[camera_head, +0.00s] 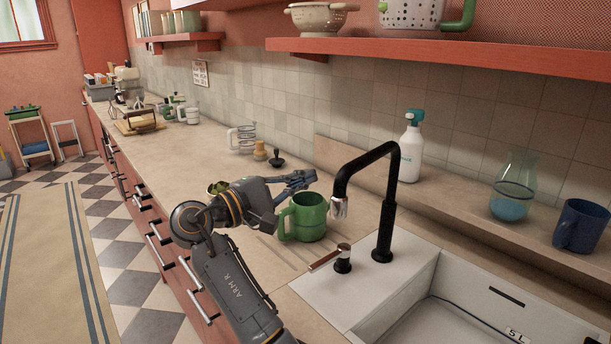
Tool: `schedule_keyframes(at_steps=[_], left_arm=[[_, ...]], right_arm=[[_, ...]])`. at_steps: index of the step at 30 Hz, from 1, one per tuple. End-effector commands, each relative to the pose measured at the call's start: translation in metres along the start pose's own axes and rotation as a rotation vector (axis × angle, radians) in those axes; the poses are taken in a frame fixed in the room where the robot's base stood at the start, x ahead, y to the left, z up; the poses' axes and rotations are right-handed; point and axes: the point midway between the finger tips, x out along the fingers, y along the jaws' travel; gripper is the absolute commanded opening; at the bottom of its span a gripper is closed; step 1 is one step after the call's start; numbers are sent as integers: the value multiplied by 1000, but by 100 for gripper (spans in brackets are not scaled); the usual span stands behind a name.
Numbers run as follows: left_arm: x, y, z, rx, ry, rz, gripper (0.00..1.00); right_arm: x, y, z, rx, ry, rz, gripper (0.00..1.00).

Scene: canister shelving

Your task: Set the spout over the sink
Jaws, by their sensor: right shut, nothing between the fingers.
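The black faucet spout (364,162) rises from its base at the back edge of the white sink (389,301). Its arm reaches left, and its metal tip (339,208) hangs left of the basin, near a green mug (305,216). A faucet lever with a wooden handle (329,257) stands left of the base. My right gripper (305,178) is shut and empty, above the counter beside the green mug and left of the spout, apparently apart from it. My left gripper is not in view.
A spray bottle (411,147), a glass vase (514,186) and a blue mug (580,226) stand on the ledge behind the sink. A red shelf (470,55) runs above. Small items (260,151) stand on the counter behind my gripper.

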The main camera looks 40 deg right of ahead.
Motion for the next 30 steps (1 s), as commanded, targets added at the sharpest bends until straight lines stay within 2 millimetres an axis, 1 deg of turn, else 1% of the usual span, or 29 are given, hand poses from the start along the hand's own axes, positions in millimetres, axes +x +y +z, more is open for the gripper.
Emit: schedule_keyframes(at_steps=[1, 9, 13, 18, 22, 30], left_arm=[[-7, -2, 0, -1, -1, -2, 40], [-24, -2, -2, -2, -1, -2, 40], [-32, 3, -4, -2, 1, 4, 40], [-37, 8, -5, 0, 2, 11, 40], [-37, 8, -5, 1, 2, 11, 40], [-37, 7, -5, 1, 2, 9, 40]], right_arm=[[13, 3, 2, -1, -4, 1, 0], [70, 3, 2, -1, -2, 2, 0], [71, 3, 22, 2, 1, 2, 0], [74, 1, 35, 0, 2, 0, 0], [75, 0, 38, -1, 2, 0, 0], [75, 0, 38, -1, 2, 0, 0]])
